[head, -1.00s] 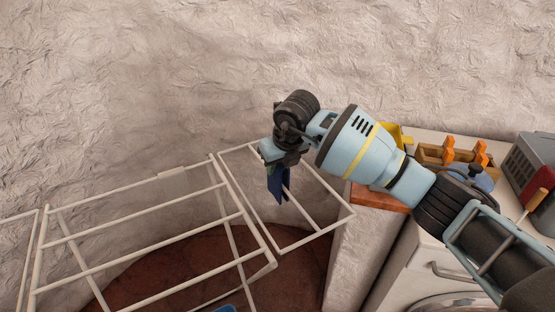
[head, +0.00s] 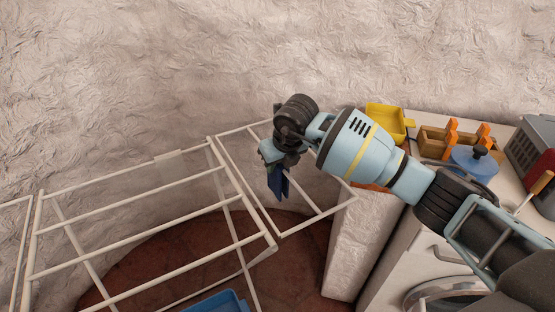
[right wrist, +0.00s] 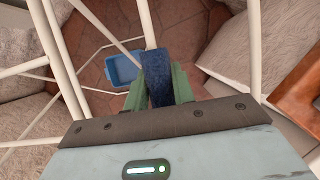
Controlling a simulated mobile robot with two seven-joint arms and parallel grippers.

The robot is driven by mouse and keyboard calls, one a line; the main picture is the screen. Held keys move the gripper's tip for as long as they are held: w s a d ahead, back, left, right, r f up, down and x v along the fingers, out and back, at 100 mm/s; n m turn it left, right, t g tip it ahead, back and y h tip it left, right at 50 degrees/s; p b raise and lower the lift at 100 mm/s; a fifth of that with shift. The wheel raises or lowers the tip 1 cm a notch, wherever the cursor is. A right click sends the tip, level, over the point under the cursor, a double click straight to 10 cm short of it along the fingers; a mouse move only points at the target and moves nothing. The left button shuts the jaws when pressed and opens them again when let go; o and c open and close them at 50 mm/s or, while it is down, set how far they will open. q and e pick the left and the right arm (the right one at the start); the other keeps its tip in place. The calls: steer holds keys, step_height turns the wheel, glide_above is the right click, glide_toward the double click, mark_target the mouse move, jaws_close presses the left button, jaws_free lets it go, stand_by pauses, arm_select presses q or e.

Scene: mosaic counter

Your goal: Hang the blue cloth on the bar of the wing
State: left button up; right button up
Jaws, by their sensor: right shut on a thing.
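The blue cloth (head: 277,187) hangs down from my right gripper (head: 280,168) in the head view, over the wing of the drying rack. In the right wrist view the cloth (right wrist: 158,78) sits between the two green fingers of my right gripper (right wrist: 160,88), which is shut on it. The wing (head: 316,217) is the white wire frame on the rack's right side. In the right wrist view a white bar (right wrist: 147,22) meets the cloth's far edge; whether they touch I cannot tell. My left gripper is out of view.
The main rack (head: 135,240) fills the lower left. A blue basin (head: 217,303) lies on the floor below. Right of the wing are a wall end and a counter with a yellow container (head: 383,122), wooden caddy (head: 432,142), blue lid (head: 474,164) and grey basket (head: 533,150).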

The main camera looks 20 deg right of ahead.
steer(key=shift+f, duration=0.1)
stand_by(0.3)
steer(key=o, duration=1.1)
steer(key=shift+c, duration=0.2)
steer(key=v, duration=0.7)
steer(key=shift+s+r, duration=0.2)
steer(key=shift+r, duration=0.15)
